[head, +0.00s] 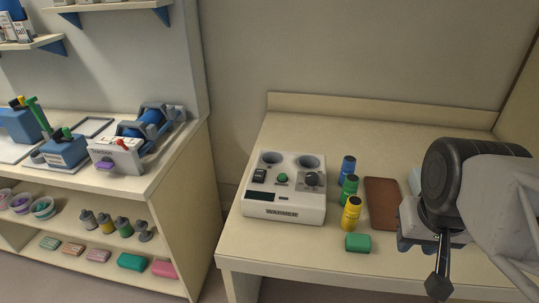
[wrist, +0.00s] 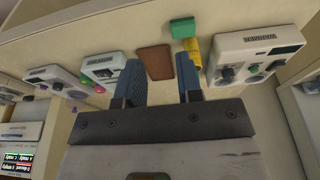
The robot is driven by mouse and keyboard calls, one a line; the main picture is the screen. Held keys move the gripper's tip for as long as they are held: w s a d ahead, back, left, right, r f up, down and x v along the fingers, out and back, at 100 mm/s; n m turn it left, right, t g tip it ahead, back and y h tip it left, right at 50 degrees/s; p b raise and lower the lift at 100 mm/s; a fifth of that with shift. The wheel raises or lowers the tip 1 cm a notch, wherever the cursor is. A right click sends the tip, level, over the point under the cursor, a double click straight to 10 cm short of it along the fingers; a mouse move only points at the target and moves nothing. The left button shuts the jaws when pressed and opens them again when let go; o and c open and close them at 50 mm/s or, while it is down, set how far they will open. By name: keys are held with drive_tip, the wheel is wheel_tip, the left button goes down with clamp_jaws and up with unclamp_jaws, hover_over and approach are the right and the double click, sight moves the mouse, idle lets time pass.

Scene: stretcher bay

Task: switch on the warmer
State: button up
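The warmer (head: 296,212) is a white box with a dark front display, standing on the near-left part of the right-hand table. Its top has two round wells, a black rocker switch (head: 259,175), a green button (head: 283,178) and a dark knob (head: 312,179). I cannot tell the switch's position. The warmer also shows at the right of the wrist view (wrist: 248,40). My gripper (wrist: 158,90) has its blue-padded fingers spread, with nothing between them. In the head view, my gripper (head: 438,285) is at the right, apart from the warmer and partly hidden by my arm.
Blue (head: 348,166), green (head: 349,187) and yellow (head: 351,213) bottles stand right of the warmer, with a green block (head: 358,243) in front and a brown board (head: 382,203) beside them. Another white device (head: 408,216) is partly behind my arm. The table's back is clear.

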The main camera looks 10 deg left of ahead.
drive_tip(key=shift+w+a, duration=0.1)
drive_tip(key=shift+w, duration=0.05)
drive_tip(key=c, duration=0.4)
drive_tip(key=shift+w+a+r+n, duration=0.25)
drive_tip(key=shift+w+r+n, duration=0.05)
drive_tip(key=shift+w, duration=0.2)
clamp_jaws()
drive_tip(key=w+a+r+n+g, duration=0.2)
drive_tip(key=w+a+n, duration=0.4)
drive_tip(key=w+a, duration=0.5)
drive_tip(key=w+a+r+n+g, duration=0.1)
drive_tip(key=w+a+r+n, duration=0.1)
drive_tip(key=w+a+n, duration=0.8)
drive_tip(key=w+a+f+n+g, duration=0.1)
drive_tip(key=w+a+f, duration=0.2)
drive_tip(key=w+a, duration=0.5)
drive_tip(key=a, duration=0.3)
drive_tip(key=shift+w+n, duration=0.2)
drive_tip(key=shift+n, duration=0.1)
